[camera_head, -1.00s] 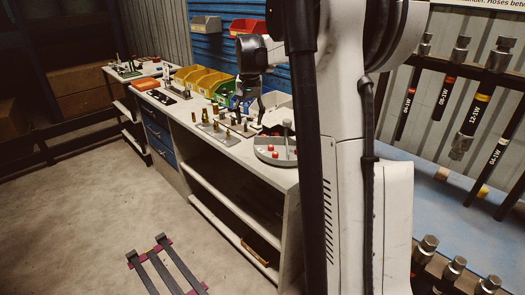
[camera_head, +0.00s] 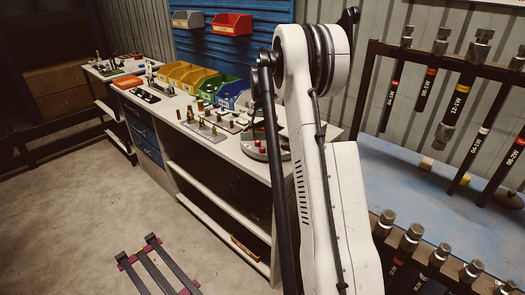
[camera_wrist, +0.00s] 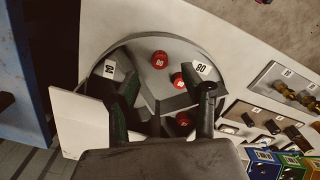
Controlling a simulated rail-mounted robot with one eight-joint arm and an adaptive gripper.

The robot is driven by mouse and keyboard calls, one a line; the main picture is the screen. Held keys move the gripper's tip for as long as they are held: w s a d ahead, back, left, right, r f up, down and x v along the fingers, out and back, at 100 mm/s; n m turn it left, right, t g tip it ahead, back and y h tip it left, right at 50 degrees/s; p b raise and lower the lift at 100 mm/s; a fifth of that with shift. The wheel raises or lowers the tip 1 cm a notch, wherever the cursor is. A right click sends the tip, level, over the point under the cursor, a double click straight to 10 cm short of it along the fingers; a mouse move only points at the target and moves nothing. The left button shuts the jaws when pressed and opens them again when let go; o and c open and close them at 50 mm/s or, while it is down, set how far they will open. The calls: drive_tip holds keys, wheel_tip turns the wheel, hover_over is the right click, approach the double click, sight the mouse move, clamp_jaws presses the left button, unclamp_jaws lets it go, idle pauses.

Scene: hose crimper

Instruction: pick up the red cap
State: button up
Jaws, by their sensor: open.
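In the wrist view a round grey tray (camera_wrist: 205,53) holds several small red caps. One red cap (camera_wrist: 159,60) sits toward the far side, a second red cap (camera_wrist: 179,82) sits close by on a grey block, and a third red cap (camera_wrist: 183,119) is nearer my palm, by the right finger. My gripper (camera_wrist: 168,88) is open over the tray, its fingers on either side of the caps, with nothing held. In the head view the tray (camera_head: 250,147) shows partly behind my arm, with a red cap (camera_head: 262,150) in it. My gripper is hidden there.
Plates with brass fittings (camera_wrist: 290,90) lie right of the tray. In the head view colored bins (camera_head: 190,76) line the bench back, and a hose rack (camera_head: 450,60) stands at right.

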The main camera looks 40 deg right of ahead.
sight(262, 149)
drive_tip(key=shift+d+f+p, duration=0.15)
drive_tip(key=shift+f+p, duration=0.15)
drive_tip(key=shift+f, duration=3.25)
drive_tip(key=c, duration=0.8)
